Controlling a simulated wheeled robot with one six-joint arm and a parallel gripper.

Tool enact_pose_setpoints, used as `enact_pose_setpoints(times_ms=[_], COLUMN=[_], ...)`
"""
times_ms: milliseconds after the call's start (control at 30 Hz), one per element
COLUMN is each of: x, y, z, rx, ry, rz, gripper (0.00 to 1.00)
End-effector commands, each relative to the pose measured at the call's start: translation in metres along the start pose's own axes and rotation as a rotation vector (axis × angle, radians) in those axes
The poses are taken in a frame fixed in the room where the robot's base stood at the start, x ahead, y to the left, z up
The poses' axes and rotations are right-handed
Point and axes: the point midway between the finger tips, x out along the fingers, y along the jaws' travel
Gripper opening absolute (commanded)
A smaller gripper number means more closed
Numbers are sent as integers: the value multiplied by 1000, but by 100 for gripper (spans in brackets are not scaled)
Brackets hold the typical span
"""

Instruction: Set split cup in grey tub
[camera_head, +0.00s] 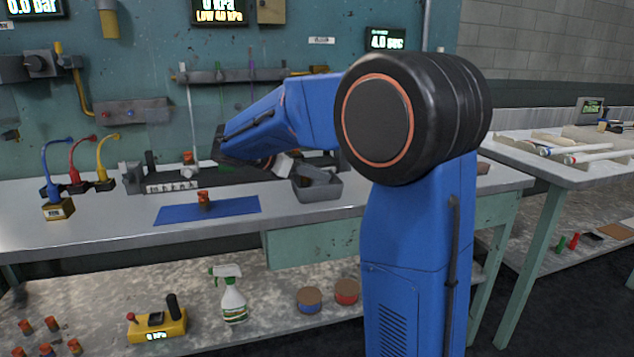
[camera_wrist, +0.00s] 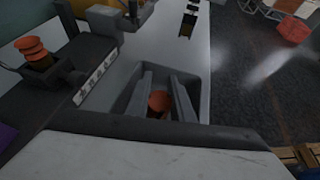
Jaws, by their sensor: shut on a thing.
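The grey tub (camera_head: 318,191) stands on the bench near its front edge, right of the blue mat. In the wrist view the tub (camera_wrist: 205,90) lies under my gripper (camera_wrist: 163,88). My gripper is shut on an orange-topped cup (camera_wrist: 158,102), seen between the two grey fingers and within the outline of the tub. I cannot tell whether the cup touches the tub floor, and no split shows on it. In the head view my wrist hides most of the gripper. Another orange-brown cup (camera_head: 204,200) stands on the blue mat.
The blue mat (camera_head: 165,215) lies left of the tub. A dark rack (camera_head: 172,186) with another orange cup (camera_head: 188,158) stands behind the mat. Coloured bent tubes (camera_head: 75,160) stand at the left.

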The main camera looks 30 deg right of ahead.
Motion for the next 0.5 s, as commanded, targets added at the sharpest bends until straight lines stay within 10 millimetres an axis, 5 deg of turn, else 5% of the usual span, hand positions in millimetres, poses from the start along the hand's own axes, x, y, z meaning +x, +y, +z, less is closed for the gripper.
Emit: enact_pose_setpoints(times_ms=[167, 500], x=[9, 10], y=[0, 0], z=[-19, -22], rx=[-2, -1], ry=[0, 0], rz=[0, 0], gripper=[0, 0])
